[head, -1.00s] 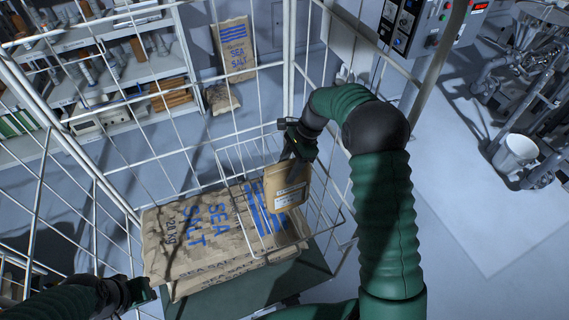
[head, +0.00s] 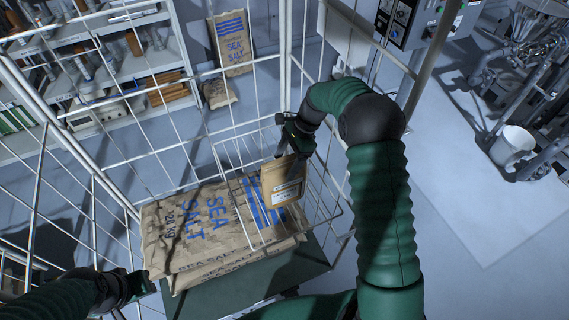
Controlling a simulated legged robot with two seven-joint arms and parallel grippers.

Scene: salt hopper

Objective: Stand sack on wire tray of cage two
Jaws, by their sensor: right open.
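A small brown paper sack (head: 284,183) with a pale label stands roughly upright in the white wire tray (head: 226,150) hung inside the wire cage. My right gripper (head: 284,149) is open at the top edge of this sack. Its fingers are dark and small, so I cannot tell if they still touch the paper. The sack's underside and its contact with the tray wires are hard to make out. My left gripper (head: 146,286) is low at the left, away from the sack. Its jaws are too dark to read.
Large sea salt sacks (head: 190,235) lie stacked in the cage below the tray. Cage wires (head: 286,60) stand close around my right arm. A shelf rack (head: 110,115), a standing salt sack (head: 230,42) and a white bucket (head: 512,146) are outside the cage.

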